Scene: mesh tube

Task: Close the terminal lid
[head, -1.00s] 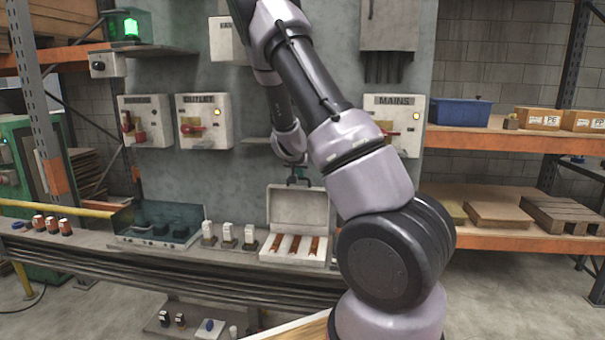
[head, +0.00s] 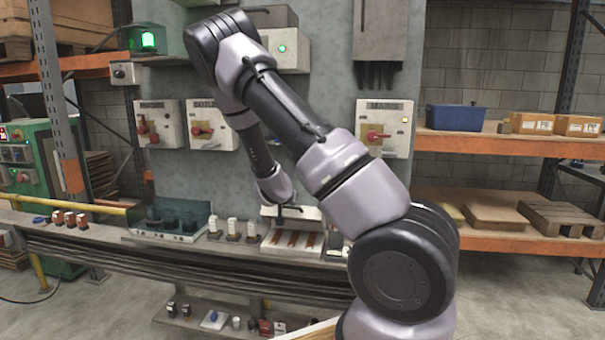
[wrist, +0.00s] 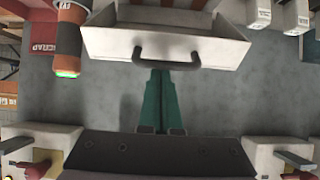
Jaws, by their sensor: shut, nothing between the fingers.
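The terminal box (head: 270,249) sits open on the bench, with several brown-orange strips inside. Its white lid (head: 291,214) stands at the back edge and looks foreshortened, tilted rather than upright. In the wrist view the pale lid (wrist: 200,22) fills the top, with a dark curved handle (wrist: 165,50) on its edge. My gripper (wrist: 160,74) has its green fingers shut together, with tips at or just under the handle; I cannot tell whether they touch. In the head view my gripper (head: 291,208) is small, above the lid.
White-topped plugs (head: 232,228) and a teal tray (head: 165,222) stand left of the box. Wall boxes with red switches (head: 375,130) hang above. Shelving with a blue bin (head: 458,117) is at the right. A lower shelf holds small parts (head: 213,319).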

